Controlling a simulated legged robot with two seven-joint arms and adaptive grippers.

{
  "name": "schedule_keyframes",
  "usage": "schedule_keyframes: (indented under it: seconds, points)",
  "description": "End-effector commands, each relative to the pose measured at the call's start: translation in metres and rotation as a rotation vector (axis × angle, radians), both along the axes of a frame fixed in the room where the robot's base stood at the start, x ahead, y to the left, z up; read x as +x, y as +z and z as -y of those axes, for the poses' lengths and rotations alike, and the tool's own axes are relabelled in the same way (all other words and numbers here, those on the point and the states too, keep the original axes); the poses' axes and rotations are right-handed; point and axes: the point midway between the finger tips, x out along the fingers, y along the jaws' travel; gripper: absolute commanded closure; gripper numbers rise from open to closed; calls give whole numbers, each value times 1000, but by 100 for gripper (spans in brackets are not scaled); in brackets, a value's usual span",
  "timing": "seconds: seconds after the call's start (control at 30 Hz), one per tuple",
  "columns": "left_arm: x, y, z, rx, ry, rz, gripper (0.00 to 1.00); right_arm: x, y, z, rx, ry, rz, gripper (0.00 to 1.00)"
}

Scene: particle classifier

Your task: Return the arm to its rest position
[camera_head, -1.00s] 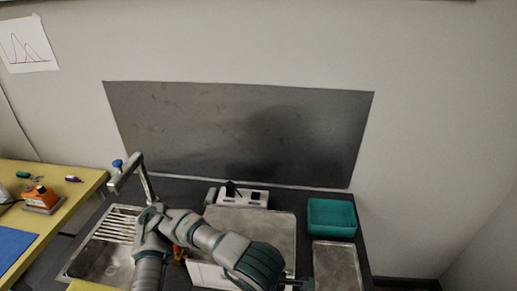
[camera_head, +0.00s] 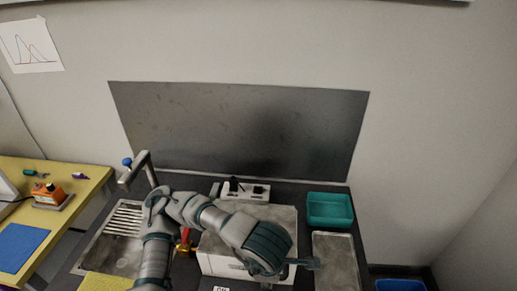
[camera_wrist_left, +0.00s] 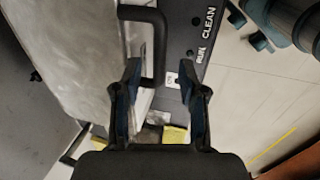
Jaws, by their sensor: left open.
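My left arm (camera_head: 187,207) comes in from the lower left in the head view and reaches across the front of a white box-shaped machine (camera_head: 228,265) with a grey metal top. My left gripper (camera_head: 305,263) is at the machine's right front corner. A black handle (camera_wrist_left: 158,35) on the machine is just beyond the fingers. A dark panel with RUN and CLEAN labels (camera_wrist_left: 205,35) and a small white switch plate (camera_wrist_left: 172,80) lies beyond them. My right gripper is not seen.
A teal bin (camera_head: 330,222) and a metal tray (camera_head: 335,265) are right of the machine. A sink (camera_head: 105,258) with a faucet (camera_head: 138,168) is at left. A yellow table (camera_head: 85,190) stands further left. A blue bin (camera_head: 398,285) is at the lower right.

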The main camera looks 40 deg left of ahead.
Motion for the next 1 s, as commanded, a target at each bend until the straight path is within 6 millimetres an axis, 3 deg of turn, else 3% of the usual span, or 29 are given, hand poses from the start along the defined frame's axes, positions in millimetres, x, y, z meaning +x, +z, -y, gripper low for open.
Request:
schedule_keyframes:
  seconds: [0.1,0.67,0.77,1.0]
  points:
    - [-2,11,1,0,0,2,58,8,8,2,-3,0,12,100]
    - [-3,11,1,0,0,0,58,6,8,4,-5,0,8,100]
    - [-4,24,1,0,0,9,58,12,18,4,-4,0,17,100]
    - [-8,81,1,0,0,42,58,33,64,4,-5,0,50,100]
